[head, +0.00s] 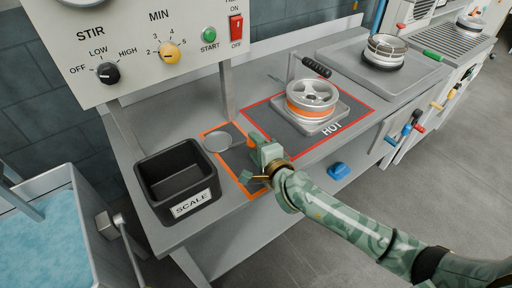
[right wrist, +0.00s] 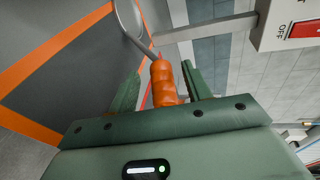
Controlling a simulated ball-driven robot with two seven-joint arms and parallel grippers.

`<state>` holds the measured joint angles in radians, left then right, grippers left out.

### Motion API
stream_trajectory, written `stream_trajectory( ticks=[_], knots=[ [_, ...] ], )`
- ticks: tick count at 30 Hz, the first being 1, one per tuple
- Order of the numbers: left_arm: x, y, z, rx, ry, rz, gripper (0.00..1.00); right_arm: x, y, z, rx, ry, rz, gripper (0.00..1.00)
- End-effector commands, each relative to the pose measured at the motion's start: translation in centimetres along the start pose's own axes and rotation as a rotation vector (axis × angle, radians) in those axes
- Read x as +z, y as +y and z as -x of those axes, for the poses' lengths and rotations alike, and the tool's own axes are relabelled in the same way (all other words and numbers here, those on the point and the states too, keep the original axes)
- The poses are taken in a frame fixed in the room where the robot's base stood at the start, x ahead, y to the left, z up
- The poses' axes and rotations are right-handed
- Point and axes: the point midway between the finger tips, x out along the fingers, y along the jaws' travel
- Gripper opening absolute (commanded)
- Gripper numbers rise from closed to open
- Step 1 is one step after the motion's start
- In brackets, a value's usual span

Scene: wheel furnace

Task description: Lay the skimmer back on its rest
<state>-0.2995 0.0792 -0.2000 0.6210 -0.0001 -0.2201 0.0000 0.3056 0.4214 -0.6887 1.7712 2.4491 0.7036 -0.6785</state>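The skimmer has a round grey head (head: 217,141) and an orange handle (head: 255,138). In the head view its head is over the far left part of the orange-outlined grey mat (head: 241,160); I cannot tell whether it touches. My right gripper (head: 258,146) is at the handle end, over the mat's right side. In the right wrist view the handle (right wrist: 164,84) lies between my two green fingers (right wrist: 162,75), with a narrow gap showing on each side. The thin neck and part of the head (right wrist: 131,18) show beyond. My left gripper is not in view.
A black SCALE bin (head: 176,207) stands close left of the mat. The red-outlined HOT area (head: 290,130) with a wheel (head: 312,97) on a plate is to the right. A control panel (head: 140,45) overhangs behind.

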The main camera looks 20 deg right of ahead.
Motion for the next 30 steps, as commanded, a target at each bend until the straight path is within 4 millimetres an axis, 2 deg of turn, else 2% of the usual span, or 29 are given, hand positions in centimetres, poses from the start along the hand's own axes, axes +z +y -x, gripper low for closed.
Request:
stream_trajectory(
  ticks=[8, 11, 21, 25, 30],
  knots=[
    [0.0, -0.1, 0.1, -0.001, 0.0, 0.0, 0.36, 0.0, -0.3, 0.1, -0.001, 0.0, -0.001, 0.48],
    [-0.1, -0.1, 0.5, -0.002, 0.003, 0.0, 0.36, 0.0, -0.4, 1.0, 0.0, -0.001, 0.001, 0.48],
    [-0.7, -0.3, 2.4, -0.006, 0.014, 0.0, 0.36, 0.0, -0.5, 8.7, 0.001, -0.002, 0.001, 0.48],
    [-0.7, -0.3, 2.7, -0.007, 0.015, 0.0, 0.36, 0.0, -0.4, 10.8, 0.001, -0.001, 0.001, 0.48],
    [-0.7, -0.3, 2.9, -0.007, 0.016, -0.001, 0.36, 0.0, -0.3, 12.0, -0.001, -0.001, 0.0, 0.48]
  ],
)
